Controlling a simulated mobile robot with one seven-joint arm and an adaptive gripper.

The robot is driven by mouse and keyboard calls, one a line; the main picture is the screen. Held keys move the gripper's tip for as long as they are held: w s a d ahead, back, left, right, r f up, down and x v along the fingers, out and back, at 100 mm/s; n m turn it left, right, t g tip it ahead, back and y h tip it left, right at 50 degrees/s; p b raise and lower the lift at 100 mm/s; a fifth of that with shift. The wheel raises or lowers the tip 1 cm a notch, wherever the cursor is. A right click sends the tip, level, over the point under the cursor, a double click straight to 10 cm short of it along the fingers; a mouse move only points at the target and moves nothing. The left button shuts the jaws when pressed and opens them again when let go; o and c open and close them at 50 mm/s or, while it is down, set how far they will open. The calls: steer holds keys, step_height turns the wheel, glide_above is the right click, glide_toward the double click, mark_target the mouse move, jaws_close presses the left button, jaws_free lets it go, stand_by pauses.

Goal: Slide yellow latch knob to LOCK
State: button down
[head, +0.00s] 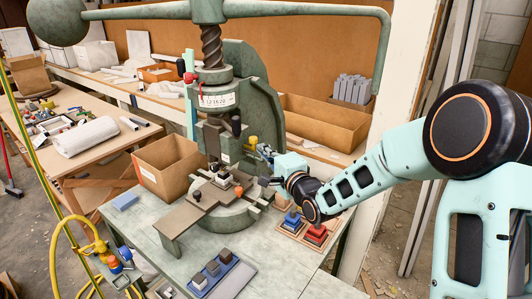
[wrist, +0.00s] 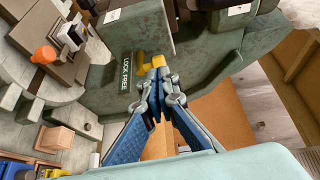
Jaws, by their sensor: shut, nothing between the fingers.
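The yellow latch knob (wrist: 157,61) sits on the green press body, just right of the upper part of a plate lettered LOCK and FREE (wrist: 126,72) in the wrist view. The knob also shows in the head view (head: 253,141). My gripper (wrist: 158,78) is shut and empty, its fingertips at the lower side of the knob. They look touching or nearly so, and partly cover the knob. In the head view my gripper (head: 264,152) reaches in from the right, beside the knob. I cannot tell which word the knob is beside.
The fly press (head: 252,85) stands on a table. A cardboard box (head: 165,166) is at its left, and a tray with blue and red blocks (head: 305,229) is at front right. A blue tray of grey blocks (head: 222,276) lies in front. An orange-knobbed part (wrist: 45,54) is beside the press ram.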

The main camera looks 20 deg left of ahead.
steer(key=b+v, duration=0.1)
steer(key=v, duration=0.8)
steer(key=shift+s+d, duration=0.3)
steer(key=shift+f, duration=0.1)
